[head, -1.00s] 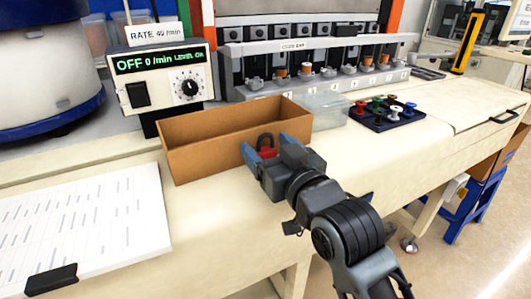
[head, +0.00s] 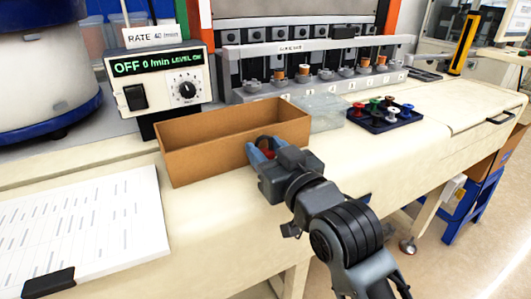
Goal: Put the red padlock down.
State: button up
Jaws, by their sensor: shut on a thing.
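The red padlock (head: 266,151) has a red body and a dark shackle, and it shows only in part between the fingers of my gripper (head: 262,156). My gripper has blue-grey fingers and is shut on the padlock. It is at the front right part of the open brown cardboard box (head: 195,165). The lower part of the padlock is hidden by the gripper, so I cannot tell whether it touches anything.
A clear plastic container (head: 318,111) stands right of the box. A dark tray (head: 383,118) of coloured pieces lies further right. The control unit (head: 158,80) stands behind the box, and a paper sheet (head: 85,230) lies at left. The bench's right part is clear.

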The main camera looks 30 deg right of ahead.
jog(key=shift+r, duration=0.55)
jog(key=r, duration=0.3)
jog(key=shift+s+d+r, duration=0.2)
jog(key=shift+d+r, duration=0.05)
jog(key=shift+d, duration=0.1)
jog(key=s+d+r, duration=0.6)
jog(key=d, duration=0.3)
jog(key=shift+r+p, duration=0.2)
jog(key=shift+p, duration=0.25)
jog(key=shift+s, duration=0.2)
